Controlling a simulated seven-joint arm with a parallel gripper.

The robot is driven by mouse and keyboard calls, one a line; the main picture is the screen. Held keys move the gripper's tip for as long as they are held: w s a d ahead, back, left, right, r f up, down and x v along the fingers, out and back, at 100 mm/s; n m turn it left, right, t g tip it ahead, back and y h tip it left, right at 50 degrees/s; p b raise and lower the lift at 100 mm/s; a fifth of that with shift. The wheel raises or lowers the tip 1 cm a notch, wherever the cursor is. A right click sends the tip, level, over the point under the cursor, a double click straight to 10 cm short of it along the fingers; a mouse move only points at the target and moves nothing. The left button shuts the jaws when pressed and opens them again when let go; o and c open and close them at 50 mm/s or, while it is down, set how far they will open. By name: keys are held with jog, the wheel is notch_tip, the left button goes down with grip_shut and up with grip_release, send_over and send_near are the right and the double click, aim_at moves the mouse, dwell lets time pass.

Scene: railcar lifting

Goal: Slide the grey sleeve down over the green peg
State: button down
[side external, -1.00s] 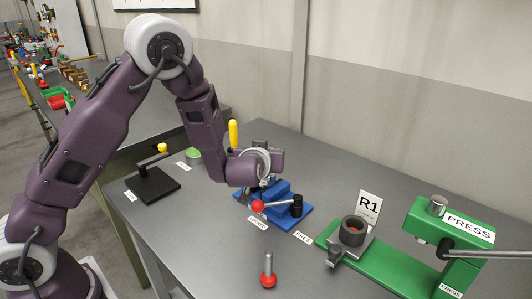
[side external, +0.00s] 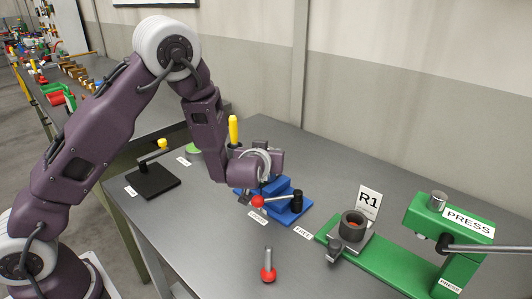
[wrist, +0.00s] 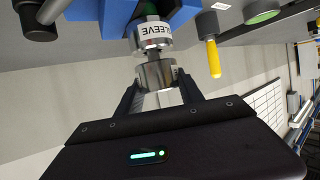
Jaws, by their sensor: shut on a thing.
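My gripper (wrist: 158,90) is shut on the wide end of a silver-grey sleeve (wrist: 152,40), which carries a "SLEEVE" label. In the wrist view the sleeve's labelled end points at the blue fixture (wrist: 97,9). A small dark green part, perhaps the green peg (wrist: 148,8), shows just beyond that end. I cannot tell how far the sleeve sits over it. In the side external view my wrist is just above the blue fixture (side external: 290,207) and hides the fingers, the sleeve and the peg.
A red-knobbed lever (side external: 258,201) is on the near side of the fixture. A yellow handle (side external: 233,130) stands behind. A green press (side external: 440,220) with a grey ring holder (side external: 353,226) is at right. A red-based pin (side external: 268,266) stands in front on otherwise clear table.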

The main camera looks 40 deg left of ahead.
jog(key=shift+f, duration=0.65)
jog(key=c, duration=0.7)
grip_release()
